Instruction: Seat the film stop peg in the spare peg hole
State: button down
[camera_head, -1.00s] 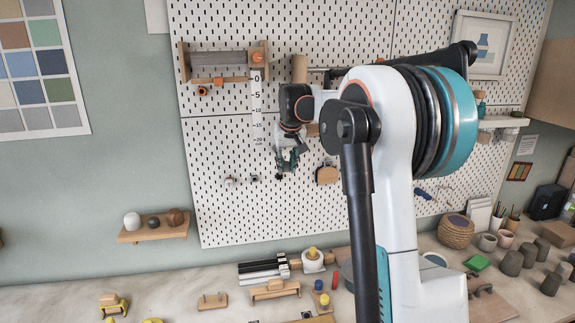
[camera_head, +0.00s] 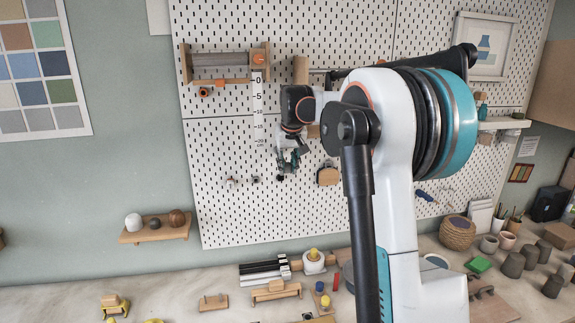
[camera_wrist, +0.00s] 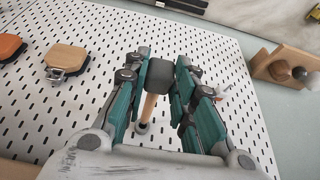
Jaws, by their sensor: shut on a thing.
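The film stop peg (camera_wrist: 150,104), a pale wooden shaft with a dark blocky head, shows between the teal fingers of my gripper (camera_wrist: 160,82) in the wrist view. My gripper is shut on it, and its shaft points toward the perforated board. In the head view my gripper (camera_head: 284,168) is in front of the board, and the peg cannot be made out there. Two small fittings, a pale one (camera_head: 231,182) and a dark one (camera_head: 256,180), sit on the board left of my gripper. I cannot tell which is the spare peg hole. Contact with the board cannot be told.
A wood-backed block (camera_head: 328,175) hangs right of my gripper. A roller rack (camera_head: 222,59) and a scale strip (camera_head: 258,110) are above left. A small shelf with balls (camera_head: 155,232) is at lower left. The bench below holds many items.

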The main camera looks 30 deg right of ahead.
jog(key=shift+w+d, duration=0.1)
jog(key=shift+w, duration=0.15)
dwell(0.4)
jog(key=shift+w+d+p, duration=0.2)
jog(key=shift+w, duration=0.35)
jog(key=shift+w+d+p, duration=0.2)
jog(key=shift+w, duration=0.35)
jog(key=c, duration=1.2)
grip_release()
jog(key=shift+c, duration=0.2)
jog(key=shift+r, duration=0.1)
jog(key=v, duration=1.1)
jog(key=shift+r, duration=0.4)
jog(key=shift+s, duration=0.1)
